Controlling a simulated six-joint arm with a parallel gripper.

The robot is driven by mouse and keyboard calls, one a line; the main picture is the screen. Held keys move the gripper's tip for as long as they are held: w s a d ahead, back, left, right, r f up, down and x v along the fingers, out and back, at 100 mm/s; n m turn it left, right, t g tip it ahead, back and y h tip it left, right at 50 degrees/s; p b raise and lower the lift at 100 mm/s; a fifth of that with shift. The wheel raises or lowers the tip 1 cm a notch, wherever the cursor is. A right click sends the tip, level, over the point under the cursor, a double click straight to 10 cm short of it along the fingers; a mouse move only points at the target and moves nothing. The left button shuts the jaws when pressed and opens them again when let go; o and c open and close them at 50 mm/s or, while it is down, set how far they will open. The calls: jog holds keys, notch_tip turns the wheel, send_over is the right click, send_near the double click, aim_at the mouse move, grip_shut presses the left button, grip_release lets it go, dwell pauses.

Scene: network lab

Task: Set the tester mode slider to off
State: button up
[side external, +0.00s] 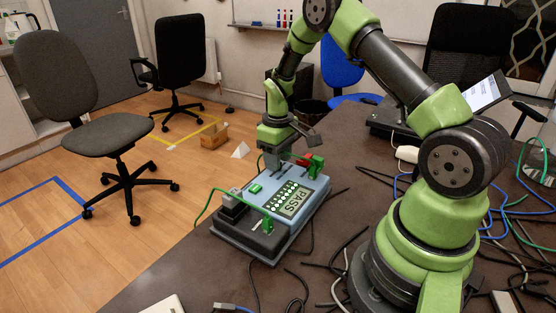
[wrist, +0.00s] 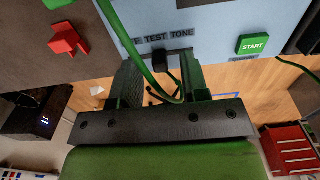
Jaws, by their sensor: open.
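The tester (side external: 290,215) is a blue and dark grey box on the table, its screen reading PASS. My gripper (side external: 267,163) is low over the tester's far end. In the wrist view my gripper (wrist: 160,78) is open, its fingers on either side of a small black knob (wrist: 160,60), which looks like the mode slider. The knob is just below the printed words TEST TONE (wrist: 167,36). Contact between fingers and knob cannot be told.
A green cable (wrist: 118,30) runs down across the tester and between my fingers. The green START button (wrist: 254,45) lies to the right, and a red plug-like part (wrist: 68,38) to the left. Loose cables (side external: 345,245) lie on the table beside the tester.

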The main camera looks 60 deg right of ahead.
aim_at(284, 163)
jog(key=shift+f, duration=0.5)
jog(key=shift+c, duration=0.4)
grip_shut()
jog(key=shift+d, duration=1.5)
jog(key=shift+o, duration=0.4)
grip_release()
jog(key=shift+r, duration=0.1)
notch_tip(284, 163, up, 10)
